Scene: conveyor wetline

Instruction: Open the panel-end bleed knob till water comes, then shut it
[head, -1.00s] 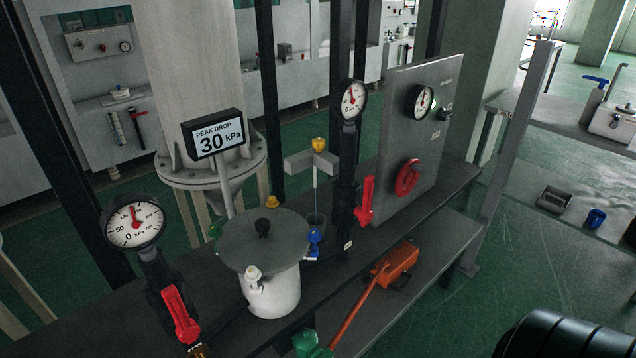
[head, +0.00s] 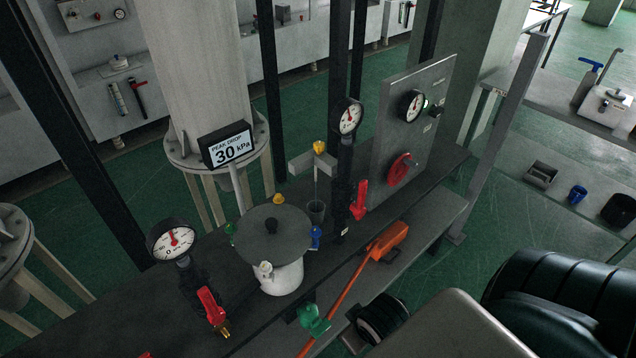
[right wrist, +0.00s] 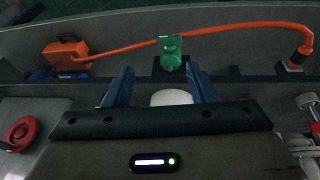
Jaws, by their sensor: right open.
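A yellow knob (head: 319,147) sits on a grey block beside the gauge panel (head: 425,112), with a thin tube hanging under it toward a dark cup (head: 316,208). Another yellow knob (head: 278,198) shows behind the lidded white pot (head: 283,278). I cannot tell for sure which is the panel-end bleed knob, and I see no water. My right gripper (right wrist: 160,86) is open, with a white rounded thing visible past its fingers and nothing seen gripped. In the head view my right arm enters at lower right; its fingertips are not clear. My left gripper is not in view.
Red levers (head: 360,198) (head: 211,304), gauges (head: 349,117) (head: 172,240) and a red handwheel (head: 400,169) stand along the bench. A 30 kPa display (head: 228,147) stands behind. An orange pump (head: 388,241) and green fitting (head: 313,319) are at the front.

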